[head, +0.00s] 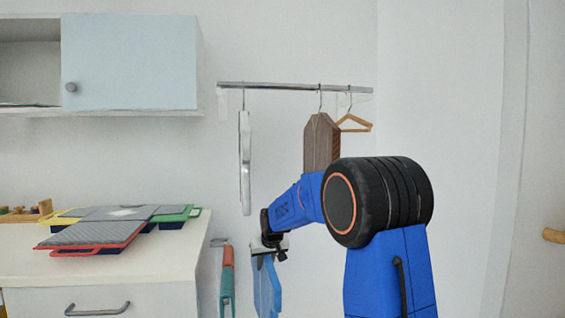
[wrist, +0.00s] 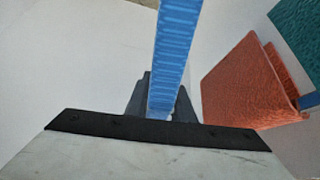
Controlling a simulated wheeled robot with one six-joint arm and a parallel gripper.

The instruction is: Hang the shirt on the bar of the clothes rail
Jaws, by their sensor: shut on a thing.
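My gripper (head: 274,250) is shut on a blue shirt (head: 266,288), low in front of the wall and to the right of the counter. In the wrist view the shirt shows as a narrow ribbed blue strip (wrist: 176,50) between the dark fingers (wrist: 165,100). The bar of the clothes rail (head: 285,86) runs along the wall above and is apart from the shirt. Any hook on the shirt's hanger cannot be made out.
A pale garment (head: 245,165), a brown garment (head: 319,142) and an empty wooden hanger (head: 355,123) hang from the bar. There is a bare stretch between the pale and brown garments. An orange and teal item (head: 228,275) is left of my gripper. A counter (head: 165,262) stands at left.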

